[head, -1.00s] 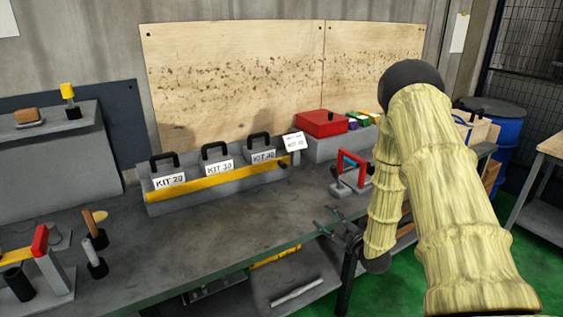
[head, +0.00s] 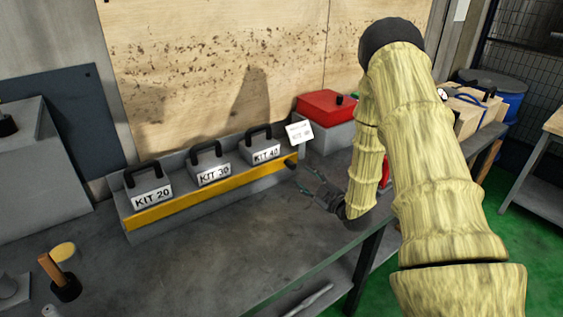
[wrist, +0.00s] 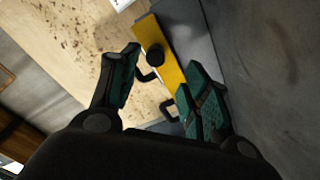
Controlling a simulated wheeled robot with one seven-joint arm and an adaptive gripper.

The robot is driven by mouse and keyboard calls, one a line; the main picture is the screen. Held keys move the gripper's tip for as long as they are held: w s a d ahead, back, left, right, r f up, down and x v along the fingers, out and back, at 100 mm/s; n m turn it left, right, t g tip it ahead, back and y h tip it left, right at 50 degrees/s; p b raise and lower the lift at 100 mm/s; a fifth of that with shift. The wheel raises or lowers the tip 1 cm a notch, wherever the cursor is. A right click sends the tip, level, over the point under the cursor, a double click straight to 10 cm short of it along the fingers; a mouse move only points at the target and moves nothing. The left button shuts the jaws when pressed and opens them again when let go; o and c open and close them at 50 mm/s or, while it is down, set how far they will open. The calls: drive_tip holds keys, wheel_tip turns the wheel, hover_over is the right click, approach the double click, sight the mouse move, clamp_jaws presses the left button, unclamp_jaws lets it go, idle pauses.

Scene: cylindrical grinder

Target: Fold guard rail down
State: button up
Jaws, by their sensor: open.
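The yellow guard rail (head: 215,195) runs along the front of the grey kit rack (head: 190,222) and stands up before the kits. A dark knob (head: 290,164) sits at its right end. My gripper (head: 307,179) is open and empty, just right of and in front of the knob, apart from it. In the wrist view the rail (wrist: 172,62) and its black knob (wrist: 155,55) show beyond the gap between my teal-padded fingers (wrist: 163,85). My gripper's palm is dark at the bottom of that view.
Grey cases marked KIT 20 (head: 151,196), KIT 30 (head: 213,172) and KIT 40 (head: 265,154) stand in the rack. A small white sign (head: 299,132) and a red box (head: 325,105) stand right of it.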

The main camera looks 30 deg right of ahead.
sight(294, 166)
drive_tip(key=w+p, duration=0.1)
drive_tip(key=w, duration=0.3)
drive_tip(key=w+p, duration=0.1)
drive_tip(key=w, duration=0.3)
drive_tip(key=shift+a+r, duration=0.1)
drive_tip(key=shift+a, duration=0.1)
drive_tip(key=shift+w+r, duration=0.1)
drive_tip(key=shift+w, duration=0.1)
drive_tip(key=shift+w+r, duration=0.1)
drive_tip(key=shift+r, duration=0.2)
drive_tip(key=shift+w+f, duration=0.3)
drive_tip(key=shift+w, duration=0.15)
drive_tip(key=shift+s, duration=0.1)
drive_tip(key=shift+s+r, duration=0.1)
drive_tip(key=shift+r, duration=0.05)
drive_tip(key=c, duration=1)
